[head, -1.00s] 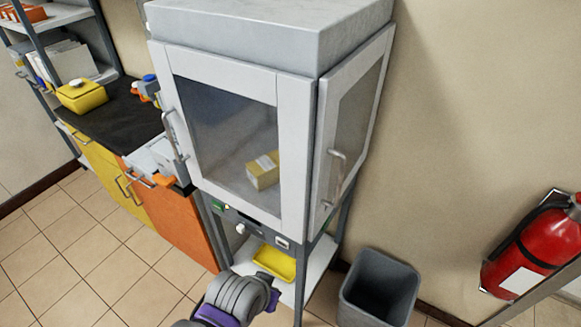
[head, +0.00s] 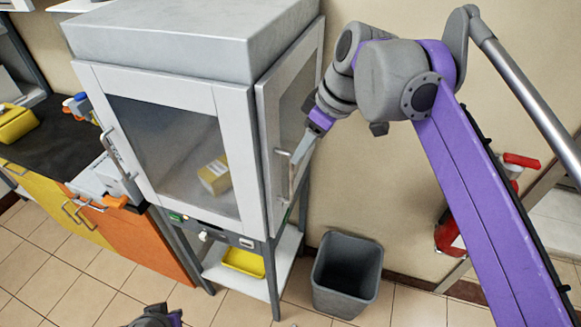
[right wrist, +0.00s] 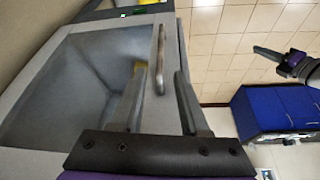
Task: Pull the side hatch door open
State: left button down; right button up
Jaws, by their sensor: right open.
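The side hatch door (head: 291,122) is a pale framed panel with a dark window on the right side of the white cabinet (head: 170,30). It looks closed. Its upright bar handle (head: 279,165) sits near the door's front edge. My right gripper (head: 302,150) is open beside the handle. In the right wrist view, the handle (right wrist: 160,58) appears between the two fingers of the right gripper (right wrist: 160,88); contact cannot be told. My left gripper (head: 157,316) is cut off at the bottom of the head view, and its jaws are unclear there.
A yellow box (head: 214,175) is inside the cabinet behind the front door. A yellow tray (head: 243,262) lies on the shelf below. A grey bin (head: 347,275) stands right of the cabinet. A red extinguisher (head: 449,235) is partly behind my right arm. A counter (head: 60,150) stands at left.

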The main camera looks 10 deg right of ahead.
jog(key=x, duration=0.8)
jog(key=shift+w+f, duration=0.1)
jog(key=shift+f, duration=0.2)
grip_shut()
dwell(1.0)
